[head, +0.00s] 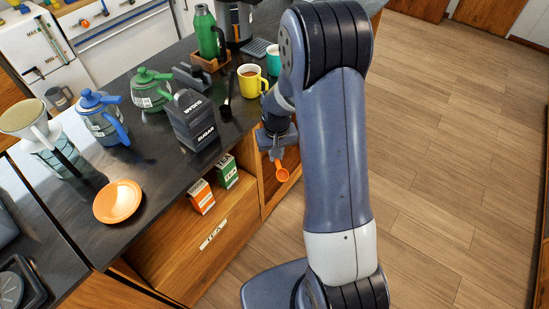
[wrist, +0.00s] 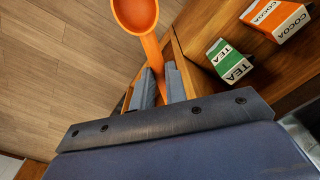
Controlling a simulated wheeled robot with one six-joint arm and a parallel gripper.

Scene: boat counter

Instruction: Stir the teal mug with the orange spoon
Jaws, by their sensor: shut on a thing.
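The orange spoon (head: 282,173) is held in my gripper (head: 275,150), in front of the counter edge and below the countertop. In the wrist view the spoon (wrist: 138,14) points away from me, its handle between the two fingers of my gripper (wrist: 163,84), which are shut on it. The teal mug (head: 274,58) stands upright on the counter, behind and right of a yellow mug. My arm partly hides the mug's right side. I cannot see its contents.
The yellow mug (head: 251,81) with brown liquid stands nearest the arm. A dark sugar canister (head: 193,120), a green teapot (head: 150,90) and an orange plate (head: 118,202) occupy the counter. A tea box (head: 226,171) and a cocoa box (head: 201,196) stand below the edge. Floor at right is clear.

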